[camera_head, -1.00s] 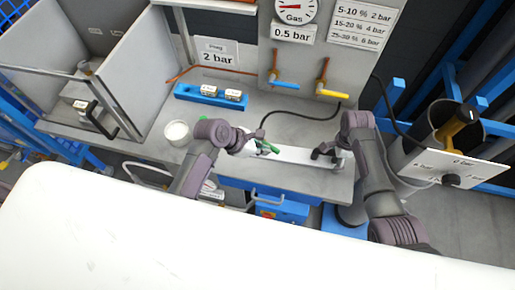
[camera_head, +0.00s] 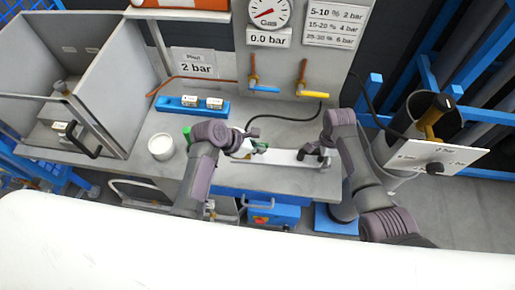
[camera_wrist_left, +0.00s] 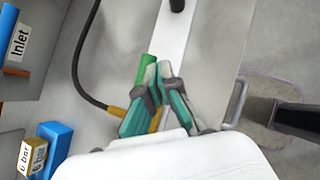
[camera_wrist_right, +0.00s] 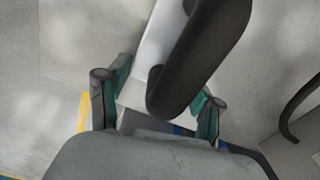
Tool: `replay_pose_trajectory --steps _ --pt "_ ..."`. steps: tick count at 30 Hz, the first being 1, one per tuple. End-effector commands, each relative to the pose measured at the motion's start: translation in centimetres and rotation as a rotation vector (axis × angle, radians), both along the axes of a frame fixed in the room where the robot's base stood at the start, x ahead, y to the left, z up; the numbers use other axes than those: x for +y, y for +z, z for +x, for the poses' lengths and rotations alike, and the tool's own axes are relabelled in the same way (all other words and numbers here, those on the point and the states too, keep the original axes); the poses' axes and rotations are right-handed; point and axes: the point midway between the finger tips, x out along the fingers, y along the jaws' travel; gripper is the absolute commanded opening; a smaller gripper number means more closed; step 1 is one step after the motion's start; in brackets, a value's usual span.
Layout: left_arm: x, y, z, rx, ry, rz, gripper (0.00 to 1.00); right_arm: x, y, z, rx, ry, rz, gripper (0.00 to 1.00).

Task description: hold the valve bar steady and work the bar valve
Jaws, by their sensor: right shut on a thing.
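The pale valve bar (camera_head: 282,156) lies along the front of the bench. My right gripper (camera_head: 316,155) is shut on its right end; the right wrist view shows the bar (camera_wrist_right: 138,88) between the fingers (camera_wrist_right: 158,103), beside a black curved handle (camera_wrist_right: 200,55). My left gripper (camera_head: 258,147) is over the bar's left part. Its fingertips (camera_wrist_left: 157,72) are drawn together beside a green lever-like part (camera_wrist_left: 147,68) and a brass hose fitting (camera_wrist_left: 117,112). I cannot tell if they touch the green part. The valve body is mostly hidden. The gas gauge (camera_head: 268,13) sign reads 0.0 bar.
A black hose (camera_head: 285,118) crosses the bench behind the bar. A blue block with labelled pieces (camera_head: 190,108) and a white cup (camera_head: 161,147) stand to the left. Blue and yellow taps (camera_head: 303,82) are on the back wall. A cylinder with a panel (camera_head: 440,157) stands at right.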

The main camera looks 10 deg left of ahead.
Motion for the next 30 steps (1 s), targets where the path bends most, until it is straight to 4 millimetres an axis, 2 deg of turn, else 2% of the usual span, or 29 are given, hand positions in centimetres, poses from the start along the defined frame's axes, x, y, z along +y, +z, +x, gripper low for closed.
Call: replay_pose_trajectory --steps 1,17,22,30 --pt "-0.2 0.1 0.2 -0.004 0.0 -0.003 0.0 0.5 -0.1 -0.3 0.007 0.014 0.007 0.0" --pt "-0.1 0.5 0.1 -0.008 0.0 -0.004 0.0 0.7 -0.1 -0.4 0.01 0.017 0.009 0.0" --pt "1.4 2.3 -0.7 -0.009 0.001 -0.002 0.0 0.5 -0.1 -0.3 0.01 0.013 0.007 0.0" --pt "4.6 6.8 -2.7 -0.006 0.001 -0.001 0.0 0.3 -0.1 -0.3 0.008 0.009 0.004 0.0"
